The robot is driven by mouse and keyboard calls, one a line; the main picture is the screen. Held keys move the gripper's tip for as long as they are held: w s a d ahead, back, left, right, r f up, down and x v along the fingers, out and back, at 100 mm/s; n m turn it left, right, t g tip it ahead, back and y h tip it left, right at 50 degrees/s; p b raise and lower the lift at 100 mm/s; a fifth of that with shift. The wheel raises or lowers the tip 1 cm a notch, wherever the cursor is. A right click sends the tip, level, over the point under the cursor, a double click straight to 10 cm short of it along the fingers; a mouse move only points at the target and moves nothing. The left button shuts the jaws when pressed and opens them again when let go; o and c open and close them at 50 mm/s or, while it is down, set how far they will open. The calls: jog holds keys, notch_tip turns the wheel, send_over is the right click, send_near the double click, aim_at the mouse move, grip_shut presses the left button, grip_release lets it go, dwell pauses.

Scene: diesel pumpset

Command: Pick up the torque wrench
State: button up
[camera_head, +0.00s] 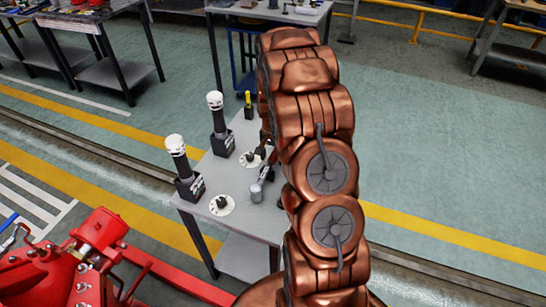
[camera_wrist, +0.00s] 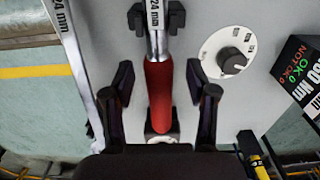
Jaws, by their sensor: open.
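In the wrist view a wrench with a red handle (camera_wrist: 159,90) and a silver shaft marked 24 mm lies between my fingers; it looks like the torque wrench. My gripper (camera_wrist: 160,82) is open, with one dark finger on each side of the handle and visible gaps on both sides. The shaft passes a dark holder at the top, and the handle's lower end is by a dark block.
A silver wrench (camera_wrist: 75,70) marked 24 mm lies close left of my gripper. A dial (camera_wrist: 229,54) and a black display box (camera_wrist: 302,75) are to the right. In the head view the grey table (camera_head: 232,182) carries black stands (camera_head: 190,188); red machinery (camera_head: 70,262) is at lower left.

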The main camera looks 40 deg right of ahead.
jog(key=shift+f, duration=0.3)
jog(key=shift+c, duration=0.4)
grip_shut()
